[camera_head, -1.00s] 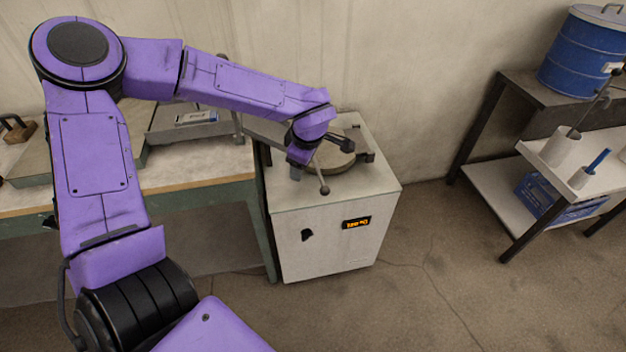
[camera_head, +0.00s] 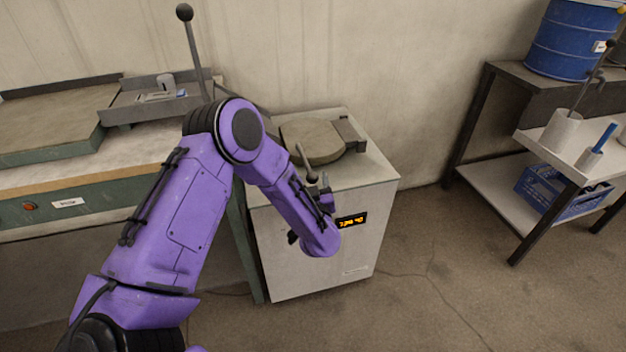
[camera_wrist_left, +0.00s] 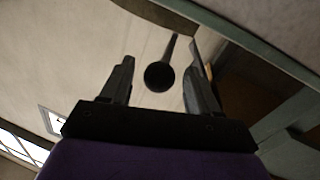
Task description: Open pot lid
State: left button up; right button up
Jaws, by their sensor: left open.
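The round grey pot lid (camera_head: 313,141) lies flat and closed on top of the white cabinet (camera_head: 360,240). A thin handle rod ending in a dark ball knob (camera_head: 312,176) sticks out from the lid toward the cabinet's front edge. My left gripper (camera_head: 314,186) is open just in front of and below this knob. In the left wrist view, the knob (camera_wrist_left: 159,76) appears between the two open fingers (camera_wrist_left: 158,85), with its rod running away from me. I cannot tell whether a finger touches it. My right gripper is not in view.
A workbench (camera_head: 60,230) with a green frame stands left of the cabinet, and a tall ball-topped lever (camera_head: 194,50) rises behind it. At the right is a shelf table (camera_head: 560,150) with a blue barrel (camera_head: 575,40) and a blue crate (camera_head: 553,190). Open floor lies between.

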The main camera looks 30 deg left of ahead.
pick_arm(q)
jog(key=shift+x, duration=0.85)
jog(key=shift+c, duration=0.2)
grip_shut()
